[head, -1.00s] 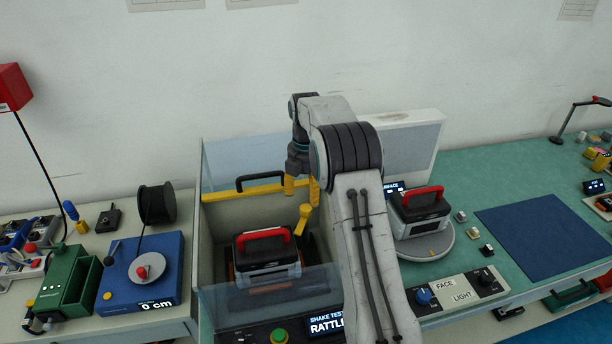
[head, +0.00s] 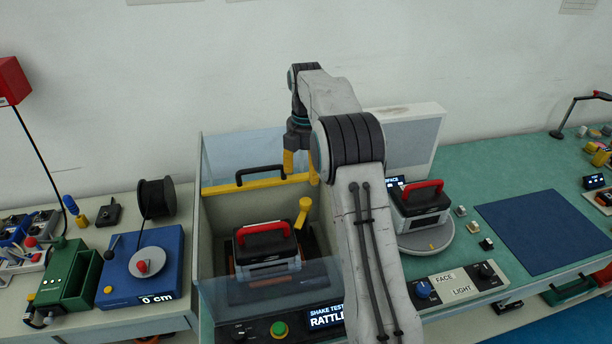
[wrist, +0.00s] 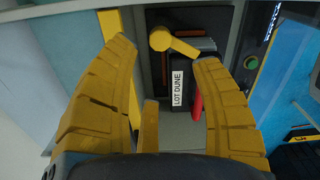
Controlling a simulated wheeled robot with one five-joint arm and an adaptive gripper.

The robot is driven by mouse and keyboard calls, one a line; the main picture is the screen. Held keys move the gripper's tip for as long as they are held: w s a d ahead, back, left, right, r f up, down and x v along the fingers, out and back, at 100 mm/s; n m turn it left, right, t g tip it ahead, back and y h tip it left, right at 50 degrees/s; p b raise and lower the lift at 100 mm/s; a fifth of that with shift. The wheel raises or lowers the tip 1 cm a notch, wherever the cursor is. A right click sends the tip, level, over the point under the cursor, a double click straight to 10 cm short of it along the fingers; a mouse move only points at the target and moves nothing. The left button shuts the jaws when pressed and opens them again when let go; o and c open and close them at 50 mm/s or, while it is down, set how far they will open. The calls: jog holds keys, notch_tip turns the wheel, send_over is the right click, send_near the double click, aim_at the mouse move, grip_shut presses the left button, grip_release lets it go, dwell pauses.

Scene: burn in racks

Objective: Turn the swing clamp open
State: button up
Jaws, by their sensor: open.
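The yellow swing clamp (head: 303,212) stands inside the shake tester box, just right of a dark device with a red handle (head: 263,242). In the wrist view, the clamp's round yellow hub and arm (wrist: 180,45) show beyond my fingertips, with the arm slanting down to the right over the dark device. My gripper (head: 301,164) is above the box near its back wall, above the clamp and apart from it in the head view.
A yellow bar with a black handle (head: 260,186) runs along the box's back. Clear panels (head: 240,155) rise around the box. A second red-handled device (head: 420,205) sits on a round plate at right. A blue reel unit (head: 150,280) stands at left.

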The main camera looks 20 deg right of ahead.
aim_at(306, 201)
notch_tip(306, 201, down, 4)
jog(key=m, duration=0.3)
jog(key=shift+s+f+b, duration=0.15)
jog(key=shift+f+b, duration=0.05)
jog(key=shift+b, duration=0.2)
jog(key=shift+f+p, duration=0.35)
jog(key=shift+f, duration=3.15)
jog(key=shift+o, duration=0.2)
grip_shut()
